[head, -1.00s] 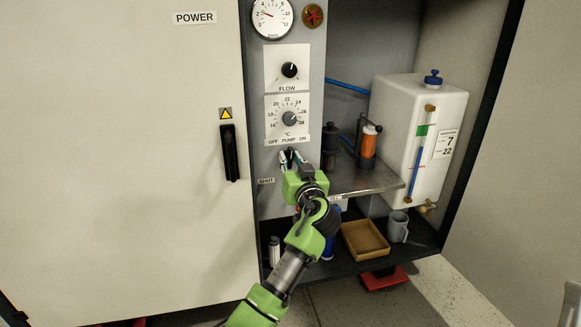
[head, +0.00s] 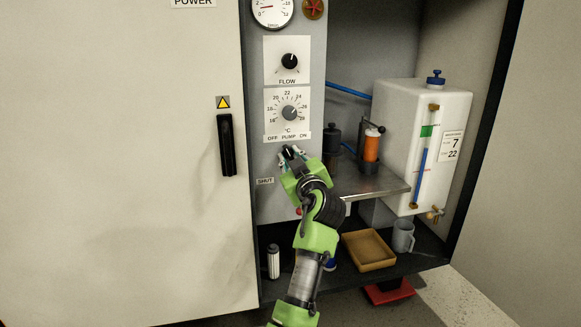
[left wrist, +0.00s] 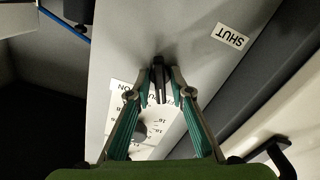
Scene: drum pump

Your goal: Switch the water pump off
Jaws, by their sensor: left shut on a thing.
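The pump switch (left wrist: 159,68) is a small dark lever on the grey panel, below the "OFF PUMP ON" label (head: 288,136). My left gripper (head: 289,154) is at the switch, and in the left wrist view its fingertips (left wrist: 161,84) are shut on the lever from both sides. The fingers hide much of the lever in the head view, so I cannot tell for sure whether it points to OFF or ON. My right gripper is not in view.
Above are the temperature dial (head: 289,112), flow knob (head: 290,61) and pressure gauge (head: 272,8). A cabinet door with a black handle (head: 227,145) is on the left. A metal shelf (head: 372,186) and white tank (head: 410,110) are on the right.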

